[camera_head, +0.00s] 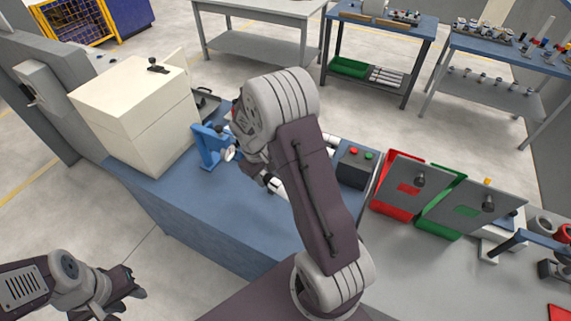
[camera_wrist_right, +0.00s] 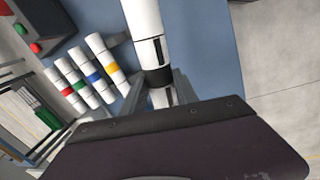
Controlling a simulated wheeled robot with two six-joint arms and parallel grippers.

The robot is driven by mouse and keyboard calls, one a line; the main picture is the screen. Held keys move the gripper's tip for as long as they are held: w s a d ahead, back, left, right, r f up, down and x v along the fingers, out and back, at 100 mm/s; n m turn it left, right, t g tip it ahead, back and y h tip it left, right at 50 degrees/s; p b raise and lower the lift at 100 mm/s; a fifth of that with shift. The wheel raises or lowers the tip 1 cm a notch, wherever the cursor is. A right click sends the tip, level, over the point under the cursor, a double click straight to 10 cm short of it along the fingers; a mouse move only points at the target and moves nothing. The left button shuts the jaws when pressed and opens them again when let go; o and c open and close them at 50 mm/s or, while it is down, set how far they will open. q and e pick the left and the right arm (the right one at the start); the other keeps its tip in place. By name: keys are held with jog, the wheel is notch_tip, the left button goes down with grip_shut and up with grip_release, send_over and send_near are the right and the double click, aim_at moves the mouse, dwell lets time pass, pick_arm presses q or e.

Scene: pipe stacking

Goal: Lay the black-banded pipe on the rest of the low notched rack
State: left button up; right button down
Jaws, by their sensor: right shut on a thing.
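The black-banded pipe (camera_wrist_right: 147,30) is white and runs from the top of the right wrist view down to my right gripper (camera_wrist_right: 162,88), which is shut on it near the dark band. In the head view my right arm hides most of this gripper and the pipe. A blue stand (camera_head: 207,150) rises from the bench beside the right gripper, with a white round piece close to it. I cannot tell whether this stand is the low notched rack, or whether the pipe touches it. My left gripper (camera_head: 124,284) is low at the left, away from the bench; its jaw opening is unclear.
Several white pipes with red, green, blue and yellow bands (camera_wrist_right: 86,73) lie side by side near the held pipe. A cream box (camera_head: 140,110) stands at the bench's left. A dark button box (camera_head: 355,167) and red and green bins (camera_head: 402,188) are at the right.

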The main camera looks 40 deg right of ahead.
jog(key=w+d+f+n, duration=0.25)
jog(key=d+f, duration=0.25)
jog(key=d, duration=0.5)
jog(key=f+b, duration=0.4)
jog(key=f, duration=0.1)
jog(key=f+b, duration=0.2)
jog(key=f, duration=0.1)
jog(key=shift+a, duration=0.35)
jog(key=shift+f+b, duration=0.4)
jog(key=shift+f, duration=0.15)
jog(key=shift+f+b, duration=0.35)
jog(key=shift+f, duration=0.15)
jog(key=c, duration=0.9)
grip_release()
jog(key=shift+o, duration=0.2)
jog(key=shift+r, duration=0.1)
notch_tip(320, 180, up, 9)
jog(key=a, duration=0.1)
jog(key=shift+s+a, duration=0.25)
jog(key=shift+s, duration=0.2)
